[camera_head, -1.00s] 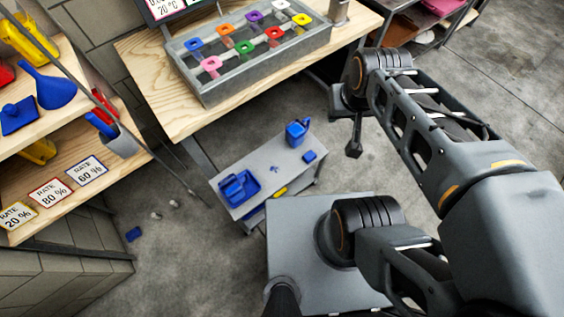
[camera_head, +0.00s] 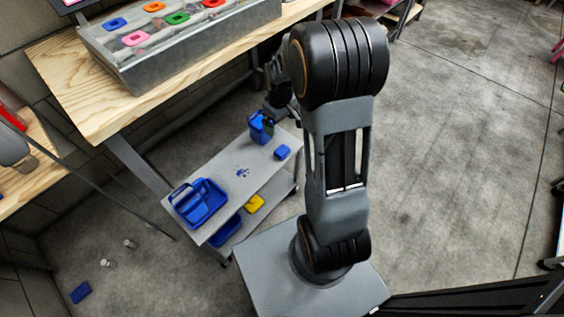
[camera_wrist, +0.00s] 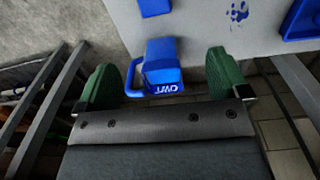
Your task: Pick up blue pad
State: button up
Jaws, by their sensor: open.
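A small blue block, which looks like the blue pad (camera_head: 282,152), lies on the grey cart top (camera_head: 225,185), right of a blue jug (camera_head: 261,128). It also shows at the top edge of the wrist view (camera_wrist: 154,7). Another flat blue piece (camera_head: 80,292) lies on the floor at lower left; I cannot tell which is meant. My gripper (camera_wrist: 164,80) is open, its green fingers wide apart. The lettered blue jug (camera_wrist: 163,65) appears between the fingers, with gaps at both sides. The pad is beyond the jug. In the head view my arm partly hides the gripper.
A blue caddy (camera_head: 198,202) stands at the cart's left end. A yellow item (camera_head: 254,203) and a blue bin (camera_head: 226,231) are on the lower shelf. A wooden bench (camera_head: 85,95) with a metal tray (camera_head: 180,40) stands behind. The floor at right is clear.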

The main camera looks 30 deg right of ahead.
jog(key=b, duration=0.4)
send_over(282, 150)
notch_tip(282, 150, down, 12)
jog(key=shift+w+a+r, duration=0.1)
jog(key=shift+f+b, duration=1.05)
jog(key=shift+f, duration=1.8)
jog(key=shift+c, duration=0.2)
jog(key=c, duration=0.9)
jog(key=shift+r, duration=0.1)
jog(key=shift+c, duration=0.2)
